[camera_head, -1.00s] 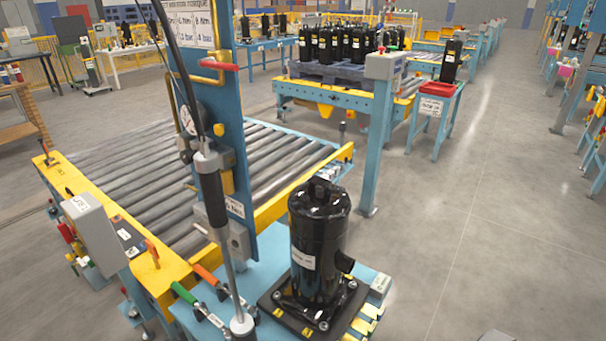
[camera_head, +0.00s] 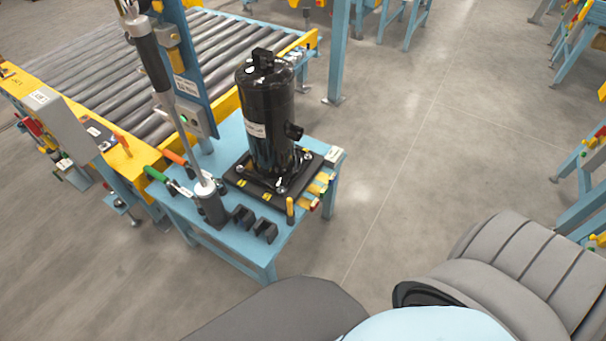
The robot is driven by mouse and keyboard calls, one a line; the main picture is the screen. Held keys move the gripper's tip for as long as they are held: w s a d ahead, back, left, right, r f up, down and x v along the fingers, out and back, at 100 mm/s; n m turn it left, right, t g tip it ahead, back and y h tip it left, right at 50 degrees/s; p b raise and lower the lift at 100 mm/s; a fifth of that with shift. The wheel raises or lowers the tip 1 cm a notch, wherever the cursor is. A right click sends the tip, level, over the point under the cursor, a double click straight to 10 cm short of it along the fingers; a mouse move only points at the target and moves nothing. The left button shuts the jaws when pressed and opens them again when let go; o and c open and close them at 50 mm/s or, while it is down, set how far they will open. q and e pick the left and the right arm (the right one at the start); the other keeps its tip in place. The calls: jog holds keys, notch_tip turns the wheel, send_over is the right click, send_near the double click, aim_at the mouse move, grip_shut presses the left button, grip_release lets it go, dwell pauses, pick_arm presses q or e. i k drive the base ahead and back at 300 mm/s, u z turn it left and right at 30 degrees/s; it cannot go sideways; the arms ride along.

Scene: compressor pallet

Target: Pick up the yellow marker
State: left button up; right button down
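A small upright yellow piece with a dark lower end (camera_head: 290,208) stands at the front edge of the small blue table (camera_head: 246,243); it looks like the yellow marker, but it is too small to be sure. Several short coloured pieces, yellow, red and green, lie along the table's right edge beside it (camera_head: 316,196). A black compressor (camera_head: 268,125) stands upright on a dark base plate just behind the yellow piece. Neither of my grippers shows; only parts of my own body and arm are at the bottom and lower right.
Two black blocks (camera_head: 254,223) and a grey tool post (camera_head: 209,204) stand on the table left of the yellow piece. Green and orange handled tools (camera_head: 170,175) lie at the left. A roller conveyor (camera_head: 100,95) is behind. The floor (camera_head: 400,170) to the right is clear.

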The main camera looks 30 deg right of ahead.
aim_at(289, 199)
jog(key=i, duration=0.4)
jog(key=z, duration=1.2)
